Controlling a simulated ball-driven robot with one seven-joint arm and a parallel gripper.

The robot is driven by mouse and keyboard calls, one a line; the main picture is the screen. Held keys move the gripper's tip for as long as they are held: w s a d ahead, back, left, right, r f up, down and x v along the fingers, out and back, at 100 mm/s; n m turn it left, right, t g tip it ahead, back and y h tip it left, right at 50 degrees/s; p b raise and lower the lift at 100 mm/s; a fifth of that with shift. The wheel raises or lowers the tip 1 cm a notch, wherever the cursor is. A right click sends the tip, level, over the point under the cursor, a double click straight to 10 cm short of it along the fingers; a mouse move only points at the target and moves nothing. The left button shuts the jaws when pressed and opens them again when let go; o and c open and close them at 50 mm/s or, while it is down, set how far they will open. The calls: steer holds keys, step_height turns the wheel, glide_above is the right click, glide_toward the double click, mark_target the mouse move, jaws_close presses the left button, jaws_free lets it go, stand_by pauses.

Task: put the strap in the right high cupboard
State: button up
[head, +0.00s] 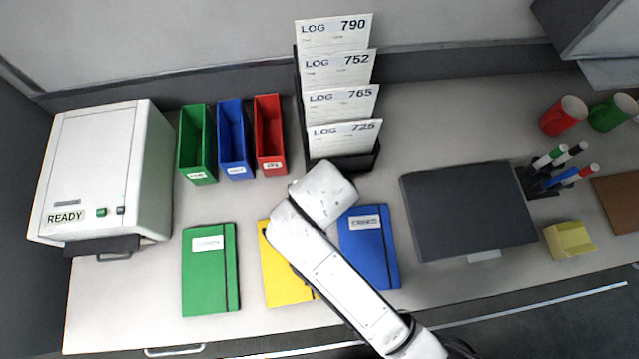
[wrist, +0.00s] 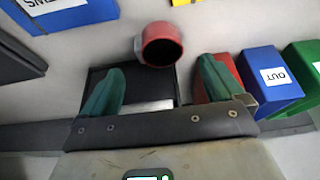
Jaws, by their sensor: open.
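My gripper (wrist: 162,70) is open, with two green fingers spread apart and nothing between them. A red round thing with a dark hollow (wrist: 160,44) lies just beyond the fingertips in the wrist view. I cannot tell whether it is the coiled strap or a cup, and no other thing in view looks like a strap. In the head view my white arm reaches over the desk, hiding that spot and my gripper. A grey box-like edge (head: 592,25) shows at the top right; I cannot tell whether it belongs to the right high cupboard.
The desk holds a white machine (head: 100,165), green, blue and red bins (head: 270,140), a log rack (head: 345,155), green (head: 210,275), yellow (head: 280,275) and blue notebooks (head: 372,260), a dark flat case (head: 465,215), pens (head: 560,170), and red (head: 563,115) and green cups (head: 612,112).

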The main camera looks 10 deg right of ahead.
steer(key=v, duration=0.7)
steer(key=shift+g, duration=0.9)
steer(key=s+d+f, duration=0.1)
steer(key=d, duration=0.3)
steer(key=s+d+f, duration=0.2)
steer(key=d, duration=0.2)
steer(key=s+d+f, duration=0.1)
steer(key=d, duration=0.3)
steer(key=shift+s+d+f, duration=0.2)
steer(key=shift+f, duration=0.1)
steer(key=shift+m+g, duration=0.3)
steer(key=shift+g, duration=0.6)
steer(key=s+d+f, duration=0.1)
steer(key=s+d, duration=0.2)
steer(key=s+d+f, duration=0.1)
steer(key=s+d, duration=0.7)
steer(key=shift+d+f, duration=0.25)
steer(key=shift+f, duration=0.15)
steer(key=shift+c, duration=0.8)
steer(key=shift+a, duration=0.1)
